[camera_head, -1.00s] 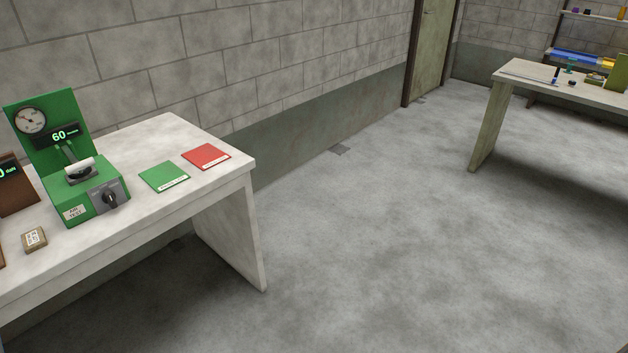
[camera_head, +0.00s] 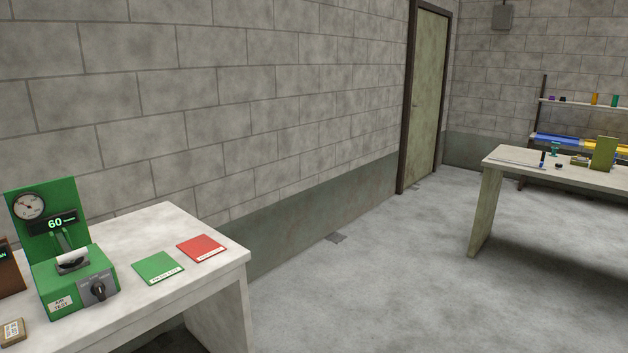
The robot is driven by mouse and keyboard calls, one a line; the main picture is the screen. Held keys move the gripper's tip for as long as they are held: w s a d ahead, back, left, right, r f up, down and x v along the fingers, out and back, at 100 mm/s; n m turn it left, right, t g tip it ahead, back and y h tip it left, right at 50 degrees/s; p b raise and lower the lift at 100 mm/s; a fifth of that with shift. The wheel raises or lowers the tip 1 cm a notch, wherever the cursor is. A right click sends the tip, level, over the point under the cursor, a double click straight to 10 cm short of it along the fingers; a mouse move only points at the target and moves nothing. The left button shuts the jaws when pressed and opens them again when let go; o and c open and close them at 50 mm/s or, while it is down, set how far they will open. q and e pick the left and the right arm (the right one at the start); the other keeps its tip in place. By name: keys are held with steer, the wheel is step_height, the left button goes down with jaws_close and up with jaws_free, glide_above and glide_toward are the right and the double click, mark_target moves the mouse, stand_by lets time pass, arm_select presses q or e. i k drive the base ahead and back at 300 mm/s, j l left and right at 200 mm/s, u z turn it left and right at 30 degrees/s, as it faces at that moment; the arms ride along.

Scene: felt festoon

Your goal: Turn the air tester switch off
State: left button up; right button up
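The green air tester (camera_head: 62,255) stands on the white table at the lower left. It has a round gauge (camera_head: 29,206) and a lit display (camera_head: 55,223) that reads 60. Its dark rotary switch (camera_head: 98,290) sits on a grey plate on the front face; the lettering around the knob is too small to read. A label on the front reads AIR TEST. Neither of my grippers is in view.
A green card (camera_head: 158,268) and a red card (camera_head: 202,248) lie on the white table (camera_head: 150,225) right of the tester. A small tan block (camera_head: 12,331) lies at front left. Open floor (camera_head: 370,290) separates it from another table (camera_head: 520,164). A closed door (camera_head: 428,95) is behind.

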mark_target(98, 288)
steer(key=u, duration=1.35)
